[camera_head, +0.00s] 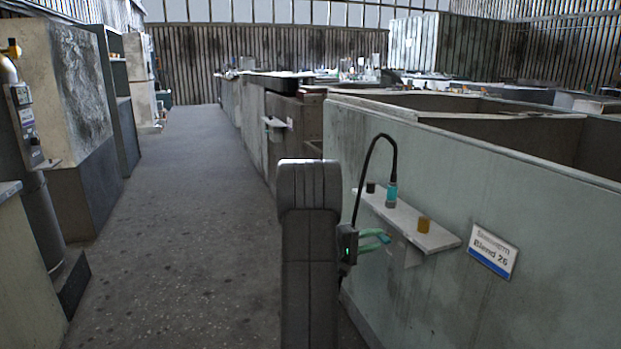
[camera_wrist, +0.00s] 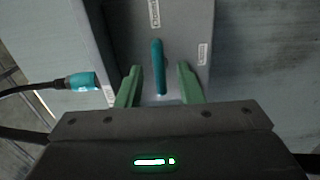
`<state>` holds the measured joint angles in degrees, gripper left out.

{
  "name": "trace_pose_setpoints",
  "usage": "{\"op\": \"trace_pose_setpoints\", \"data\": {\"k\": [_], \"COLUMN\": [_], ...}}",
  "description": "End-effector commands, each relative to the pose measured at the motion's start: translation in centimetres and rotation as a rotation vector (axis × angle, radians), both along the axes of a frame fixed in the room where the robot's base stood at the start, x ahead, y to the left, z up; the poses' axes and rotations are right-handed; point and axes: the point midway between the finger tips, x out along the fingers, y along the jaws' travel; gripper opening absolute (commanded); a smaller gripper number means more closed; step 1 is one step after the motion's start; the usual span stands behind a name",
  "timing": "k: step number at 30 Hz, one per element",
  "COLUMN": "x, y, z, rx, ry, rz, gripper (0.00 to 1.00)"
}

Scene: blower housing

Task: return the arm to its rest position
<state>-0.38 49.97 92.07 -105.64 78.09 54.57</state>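My arm rises dark grey in the middle of the head view. My gripper (camera_head: 374,240) is beside the small shelf on the pale green wall, with its green fingers pointing right, toward the panel below the shelf. In the wrist view my gripper (camera_wrist: 160,78) has its two fingers apart. A teal upright bar (camera_wrist: 158,65) on a grey labelled panel (camera_wrist: 185,28) shows between the fingers, with a visible gap on each side. I cannot tell how deep the bar sits relative to the fingertips. Nothing appears held.
The shelf (camera_head: 432,237) carries a teal connector (camera_head: 391,195) with a looping black cable (camera_head: 366,165), a small dark knob (camera_head: 370,187) and an amber knob (camera_head: 424,224).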

Motion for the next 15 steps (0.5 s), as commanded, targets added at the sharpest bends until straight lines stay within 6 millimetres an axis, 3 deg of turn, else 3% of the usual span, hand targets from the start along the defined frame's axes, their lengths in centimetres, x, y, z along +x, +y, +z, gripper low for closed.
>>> {"op": "trace_pose_setpoints", "data": {"k": [3, 15], "x": [-0.8, -3.3], "y": [2.5, 9.4], "z": [0.3, 0.1], "rx": [0.000, 0.000], "ry": [0.003, 0.003], "rz": [0.005, 0.004], "gripper": [0.34, 0.34]}}
